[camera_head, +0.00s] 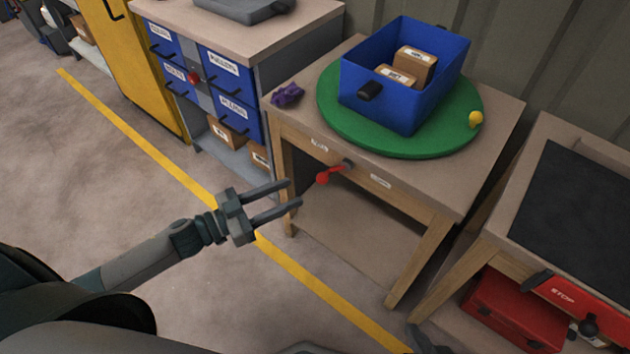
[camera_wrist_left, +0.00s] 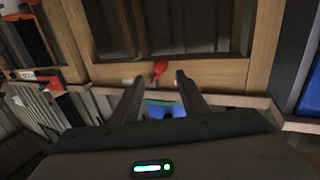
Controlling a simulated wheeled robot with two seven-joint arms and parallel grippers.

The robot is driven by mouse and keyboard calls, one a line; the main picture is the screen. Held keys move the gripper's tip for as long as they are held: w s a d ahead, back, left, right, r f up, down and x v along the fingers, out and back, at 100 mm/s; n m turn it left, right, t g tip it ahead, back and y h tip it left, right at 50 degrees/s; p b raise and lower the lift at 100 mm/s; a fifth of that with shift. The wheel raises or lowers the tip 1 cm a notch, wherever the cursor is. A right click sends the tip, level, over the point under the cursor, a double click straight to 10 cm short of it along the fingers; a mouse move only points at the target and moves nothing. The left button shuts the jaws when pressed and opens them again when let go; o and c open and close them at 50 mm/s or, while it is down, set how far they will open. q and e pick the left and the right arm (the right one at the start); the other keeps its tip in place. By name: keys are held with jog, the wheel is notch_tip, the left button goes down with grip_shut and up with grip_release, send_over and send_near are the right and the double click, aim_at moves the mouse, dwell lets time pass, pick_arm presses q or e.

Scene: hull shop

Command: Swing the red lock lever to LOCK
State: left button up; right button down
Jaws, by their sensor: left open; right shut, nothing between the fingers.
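The red lock lever (camera_head: 324,177) is on the front apron of the wooden table. Its dark pivot is at the right end and its red grip points left and slightly down in the head view. A small white label (camera_head: 319,144) is to its upper left and another (camera_head: 381,181) to its right; I cannot read either. My left gripper (camera_head: 295,193) is open and empty, a short way left of the lever and apart from it. In the left wrist view the lever (camera_wrist_left: 158,70) shows just beyond and between the open fingertips (camera_wrist_left: 158,82). I do not make out my right gripper.
On the table a green turntable (camera_head: 350,132) carries a blue bin (camera_head: 385,104) with boxes. A purple item (camera_head: 287,95) lies at the table's left corner. A blue drawer cabinet (camera_head: 236,105) stands left, a bench with a red STOP panel (camera_head: 570,299) right. Floor before the table is open.

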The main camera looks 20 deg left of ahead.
pick_arm(q)
jog(key=x, duration=0.8)
jog(key=shift+d, duration=0.2)
jog(key=shift+w, duration=0.1)
grip_shut()
